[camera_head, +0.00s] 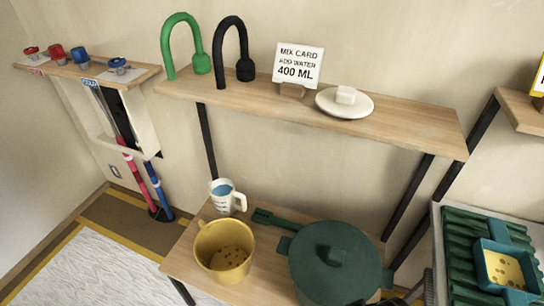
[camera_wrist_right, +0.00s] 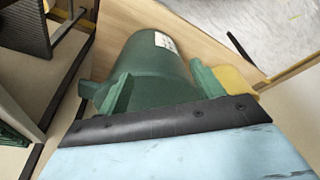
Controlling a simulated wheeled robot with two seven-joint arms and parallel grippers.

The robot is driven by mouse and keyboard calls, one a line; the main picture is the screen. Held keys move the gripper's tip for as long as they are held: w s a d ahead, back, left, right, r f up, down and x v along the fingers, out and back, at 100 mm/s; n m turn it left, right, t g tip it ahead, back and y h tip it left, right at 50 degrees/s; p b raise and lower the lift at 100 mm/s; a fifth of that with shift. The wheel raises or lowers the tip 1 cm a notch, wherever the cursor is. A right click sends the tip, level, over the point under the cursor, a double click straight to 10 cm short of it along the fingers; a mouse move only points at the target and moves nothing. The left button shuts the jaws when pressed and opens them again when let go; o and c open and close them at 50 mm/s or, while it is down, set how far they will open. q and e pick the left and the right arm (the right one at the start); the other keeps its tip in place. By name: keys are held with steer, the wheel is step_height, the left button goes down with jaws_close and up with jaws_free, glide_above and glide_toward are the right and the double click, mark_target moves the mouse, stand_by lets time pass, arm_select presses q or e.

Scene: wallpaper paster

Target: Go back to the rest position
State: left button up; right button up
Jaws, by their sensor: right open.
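In the head view, neither gripper shows clearly and no left arm comes in from the left. A dark green lidded pot (camera_head: 335,262) stands on the lower wooden shelf. A green vessel with a white label (camera_wrist_right: 150,60) shows in the right wrist view, close ahead. A black strip with screws (camera_wrist_right: 165,120) and a broad pale blue surface (camera_wrist_right: 185,158) fill the bottom of that view and hide what lies behind.
The lower shelf also holds a yellow bucket (camera_head: 224,252) and a measuring jug (camera_head: 226,196). The upper shelf (camera_head: 410,125) carries green and black hooked tubes, a mix card (camera_head: 298,65) and a white plate (camera_head: 330,107). A green ribbed tray (camera_head: 465,250) stands at right.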

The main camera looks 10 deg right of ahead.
step_height(320, 180, down, 12)
steer(key=s+r, duration=0.1)
steer(key=s, duration=0.1)
steer(key=s+d+f+g, duration=0.2)
steer(key=s+d+f, duration=0.1)
steer(key=s+f, duration=1.4)
steer(key=shift+s+f, duration=0.3)
steer(key=shift+f, duration=0.35)
steer(key=shift+d, duration=0.1)
